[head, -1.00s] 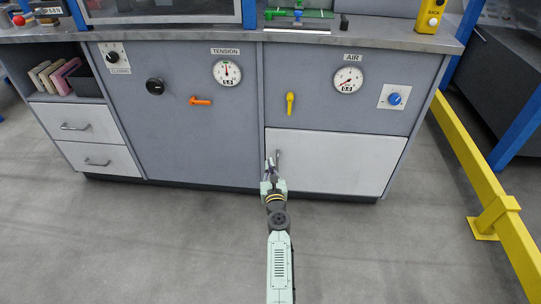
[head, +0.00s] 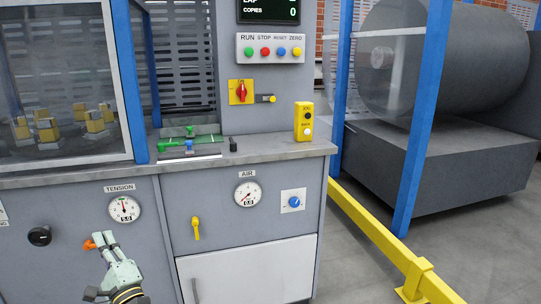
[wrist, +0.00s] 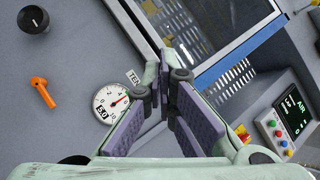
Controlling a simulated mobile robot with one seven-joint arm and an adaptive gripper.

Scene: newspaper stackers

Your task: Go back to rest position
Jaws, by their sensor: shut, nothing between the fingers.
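My gripper (head: 104,240) is raised in front of the grey cabinet front in the head view, at the lower left. Its fingertips appear over the orange lever (head: 90,244) in the picture; I cannot tell the depth between them from this view. In the wrist view my gripper (wrist: 164,88) has its purple-padded fingers close together at the tips, with nothing between them. There the orange lever (wrist: 43,93) lies well to the left, apart from the fingers. The tension gauge (wrist: 111,103) shows just left of the fingers.
The white cabinet door (head: 255,269) with its handle is at the bottom of the head view. The air gauge (head: 248,194), yellow lever (head: 196,229) and blue knob (head: 293,201) sit above it. The worktop (head: 280,152) juts out above. A yellow rail (head: 370,226) runs along the right.

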